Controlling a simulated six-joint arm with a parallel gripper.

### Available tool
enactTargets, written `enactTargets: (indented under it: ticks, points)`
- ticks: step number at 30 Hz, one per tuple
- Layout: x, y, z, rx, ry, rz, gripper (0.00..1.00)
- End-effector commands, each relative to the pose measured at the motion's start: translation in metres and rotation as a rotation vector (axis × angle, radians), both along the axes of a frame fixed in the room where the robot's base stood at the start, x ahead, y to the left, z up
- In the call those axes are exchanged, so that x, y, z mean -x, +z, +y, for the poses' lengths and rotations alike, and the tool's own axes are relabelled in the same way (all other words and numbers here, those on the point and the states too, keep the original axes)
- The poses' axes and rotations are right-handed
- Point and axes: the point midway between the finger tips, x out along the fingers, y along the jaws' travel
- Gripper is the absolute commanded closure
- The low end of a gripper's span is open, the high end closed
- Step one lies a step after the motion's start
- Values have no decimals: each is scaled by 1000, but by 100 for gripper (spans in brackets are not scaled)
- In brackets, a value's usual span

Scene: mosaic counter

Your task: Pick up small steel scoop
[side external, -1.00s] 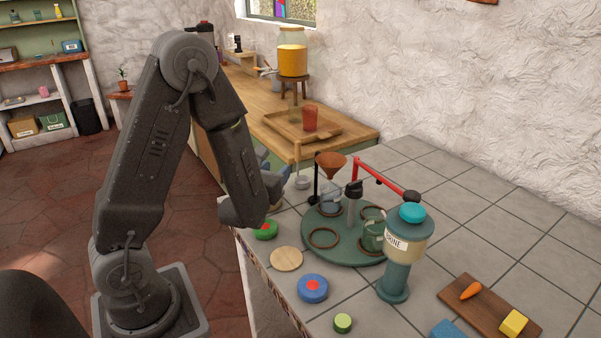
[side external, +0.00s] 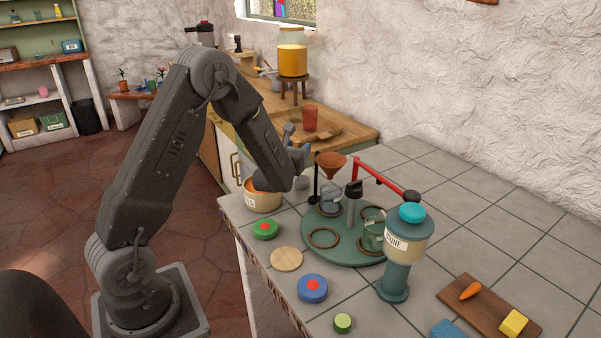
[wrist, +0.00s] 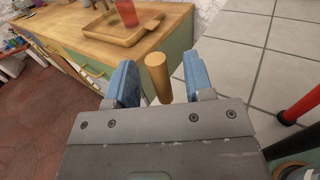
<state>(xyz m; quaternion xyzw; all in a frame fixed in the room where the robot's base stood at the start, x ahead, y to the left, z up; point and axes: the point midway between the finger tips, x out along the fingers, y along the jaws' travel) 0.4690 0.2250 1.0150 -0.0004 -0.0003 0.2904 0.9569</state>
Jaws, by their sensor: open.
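The small steel scoop's light wooden handle (wrist: 158,76) stands up between my two blue fingers in the wrist view. A gap shows on both sides of it, and its lower part is hidden by my gripper body. My gripper (wrist: 160,64) is open around the handle and not closed on it. In the side view, my gripper (side external: 296,138) is over the counter's far left edge.
A labelled orange container (side external: 262,203) stands just below my gripper. The green round stand (side external: 325,261) with a copper funnel (side external: 330,165) and red arm (side external: 380,179) is close on the right. A wooden tray (wrist: 112,33) lies on the counter behind.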

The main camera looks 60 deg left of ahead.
Motion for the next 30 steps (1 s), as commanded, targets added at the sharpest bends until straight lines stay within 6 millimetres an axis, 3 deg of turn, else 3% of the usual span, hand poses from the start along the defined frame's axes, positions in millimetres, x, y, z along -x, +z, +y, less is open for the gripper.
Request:
enactTargets:
  ticks: [9,24,30]
  points:
    - [-5,0,3,0,0,0,53]
    - [-4,0,3,0,0,0,100]
    - [-5,0,3,0,0,-1,100]
